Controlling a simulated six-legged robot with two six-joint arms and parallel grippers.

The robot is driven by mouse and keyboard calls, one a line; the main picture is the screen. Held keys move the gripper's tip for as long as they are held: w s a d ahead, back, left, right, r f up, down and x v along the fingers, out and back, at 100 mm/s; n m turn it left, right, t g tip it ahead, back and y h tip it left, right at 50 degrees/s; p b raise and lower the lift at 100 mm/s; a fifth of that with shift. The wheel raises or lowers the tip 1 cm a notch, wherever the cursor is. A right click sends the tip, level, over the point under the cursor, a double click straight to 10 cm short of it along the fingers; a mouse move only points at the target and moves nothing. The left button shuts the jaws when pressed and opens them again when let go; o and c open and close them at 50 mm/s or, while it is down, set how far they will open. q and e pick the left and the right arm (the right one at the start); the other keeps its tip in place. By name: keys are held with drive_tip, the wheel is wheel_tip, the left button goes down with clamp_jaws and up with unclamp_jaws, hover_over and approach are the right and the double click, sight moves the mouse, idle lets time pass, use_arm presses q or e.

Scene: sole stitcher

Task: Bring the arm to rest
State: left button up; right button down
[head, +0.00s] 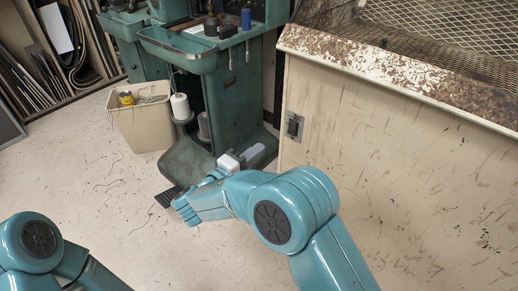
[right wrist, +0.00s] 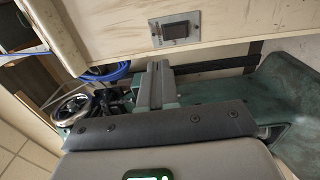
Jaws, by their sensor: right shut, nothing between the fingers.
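My right arm (head: 275,210) reaches in from the bottom in the head view and bends left, then back up toward the stitcher's base. My right gripper (head: 254,153) is pale and small there, in front of the green machine base and left of the beige cabinet. In the right wrist view, its fingers (right wrist: 155,86) are together with nothing between them. My left arm (head: 40,245) shows only in part at the lower left; its gripper is outside the picture.
The green stitcher (head: 232,95) stands behind my right gripper. A beige bin (head: 140,125) stands left. Floor (head: 95,200) at left is mostly clear.

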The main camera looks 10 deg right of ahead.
idle(0.3)
drive_tip(key=s+d+f+n+g+y, duration=0.1)
drive_tip(key=s+d+f+g+y, duration=0.15)
drive_tip(key=f, duration=0.45)
drive_tip(key=s+d+f+g+y, duration=0.1)
drive_tip(key=s+d+f+g, duration=0.2)
drive_tip(key=f, duration=0.4)
drive_tip(key=s+d+f+n+g+y, duration=0.1)
drive_tip(key=s+f+g+y, duration=0.1)
drive_tip(key=s+f+g, duration=0.3)
drive_tip(key=s+a+f+m+y, duration=0.3)
drive_tip(key=s+f+m+y, duration=0.35)
drive_tip(key=s, duration=0.35)
drive_tip(key=s+a+f+m+y, duration=0.2)
drive_tip(key=s+f+m+y, duration=0.4)
drive_tip(key=s, duration=0.4)
wheel_tip(320, 180, up, 28)
drive_tip(key=p, duration=2.8)
drive_tip(key=shift+w+d+f+n, duration=0.15)
drive_tip(key=shift+w+d+n, duration=0.05)
drive_tip(key=shift+n, duration=0.25)
